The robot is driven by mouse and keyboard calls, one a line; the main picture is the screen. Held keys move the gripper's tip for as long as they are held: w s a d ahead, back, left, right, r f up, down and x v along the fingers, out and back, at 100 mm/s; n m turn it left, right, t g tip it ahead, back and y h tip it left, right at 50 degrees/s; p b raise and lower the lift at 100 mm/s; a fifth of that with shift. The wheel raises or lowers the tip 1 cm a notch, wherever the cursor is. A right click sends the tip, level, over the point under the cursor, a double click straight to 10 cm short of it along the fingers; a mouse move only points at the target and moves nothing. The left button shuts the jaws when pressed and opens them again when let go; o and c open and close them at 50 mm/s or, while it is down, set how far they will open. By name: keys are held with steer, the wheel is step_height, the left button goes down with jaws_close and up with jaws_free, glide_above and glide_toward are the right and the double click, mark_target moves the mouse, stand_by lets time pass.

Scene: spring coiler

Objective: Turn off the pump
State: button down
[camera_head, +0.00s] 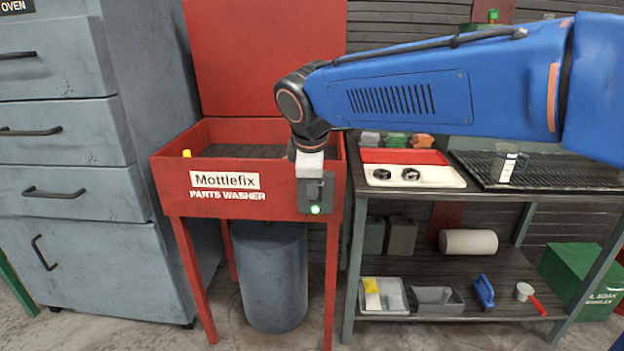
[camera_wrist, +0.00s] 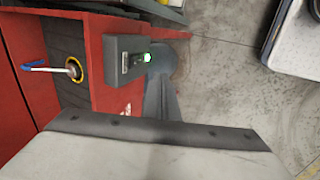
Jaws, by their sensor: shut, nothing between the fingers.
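The red parts washer (camera_head: 180,190) stands left of centre in the head view, its lid raised. A grey switch box (camera_head: 304,206) is fixed to the right end of its front. A green light (camera_head: 315,210) glows on the box. The wrist view also shows the box (camera_wrist: 112,50), with a dark switch and the lit green light (camera_wrist: 147,58). My gripper (camera_head: 312,172) is shut and empty, right at the top of the box. I cannot tell whether it touches the switch. In the wrist view my gripper's pale body fills the bottom, and its fingertips are not clear.
A grey drum (camera_head: 270,275) stands under the washer. A blue-handled tool (camera_wrist: 45,68) shows in the washer basin. A shelf bench (camera_head: 400,260) with trays stands to the right, and a grey drawer cabinet (camera_head: 75,180) to the left. Bare floor lies in front.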

steer(key=w+f, duration=0.4)
steer(key=w, duration=0.2)
steer(key=shift+d, duration=0.1)
steer(key=shift+w, duration=0.35)
steer(key=shift+r, duration=0.1)
stand_by(0.3)
steer(key=shift+r, duration=0.75)
